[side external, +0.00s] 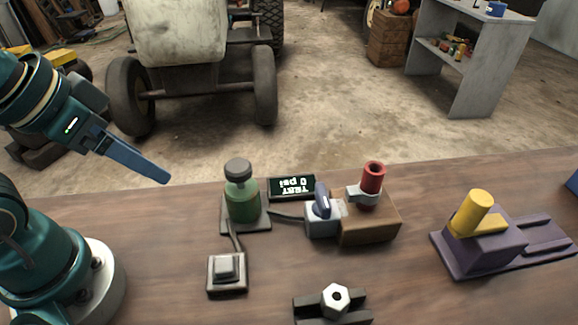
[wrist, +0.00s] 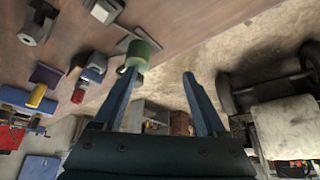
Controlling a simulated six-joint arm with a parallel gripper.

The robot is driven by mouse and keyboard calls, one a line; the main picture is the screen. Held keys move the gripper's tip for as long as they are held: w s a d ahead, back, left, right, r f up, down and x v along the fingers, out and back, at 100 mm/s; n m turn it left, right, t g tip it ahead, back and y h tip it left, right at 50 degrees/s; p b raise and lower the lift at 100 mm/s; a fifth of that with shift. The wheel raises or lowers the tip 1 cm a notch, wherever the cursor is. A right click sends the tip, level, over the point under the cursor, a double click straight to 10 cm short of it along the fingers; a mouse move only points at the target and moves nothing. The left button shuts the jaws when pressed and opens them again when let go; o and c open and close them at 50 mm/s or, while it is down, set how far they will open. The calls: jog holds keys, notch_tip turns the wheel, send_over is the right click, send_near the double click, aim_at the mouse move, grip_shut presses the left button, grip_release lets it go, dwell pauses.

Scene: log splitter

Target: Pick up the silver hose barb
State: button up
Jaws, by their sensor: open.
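The silver hose barb appears to be the silver hexagonal part with a hole (side external: 336,299). It sits in a dark holder (side external: 303,306) at the front of the bench in the side view. In the wrist view it seems to be the silver piece (wrist: 38,25) at the upper left. Its lower part is hidden. My gripper (side external: 166,181) is above the bench's back left edge in the side view, well apart from the barb. In the wrist view my gripper (wrist: 158,74) has its two blue fingers spread, with nothing held between them.
A green bottle with a grey cap (side external: 242,203) stands nearest my gripper. A silver button (side external: 224,267), a display (side external: 292,187), a valve (side external: 323,211) and a red fitting (side external: 373,178) stand around it. A purple fixture with a yellow cylinder (side external: 471,213) is at the right.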

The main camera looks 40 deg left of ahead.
jog(key=w+d+r+n+g+h, duration=0.1)
jog(key=w+d+r+g, duration=0.1)
jog(key=w+d+r, duration=0.55)
jog(key=m+g, duration=0.3)
send_over(332, 300)
jog(key=w+a, duration=0.2)
jog(key=w, duration=0.1)
notch_tip(332, 300, down, 11)
jog(key=shift+m+g+y, duration=0.3)
jog(key=shift+m+y, duration=0.2)
jog(key=s+f, duration=0.1)
jog(key=s+d+f, duration=0.2)
jog(key=shift+f, duration=2.75)
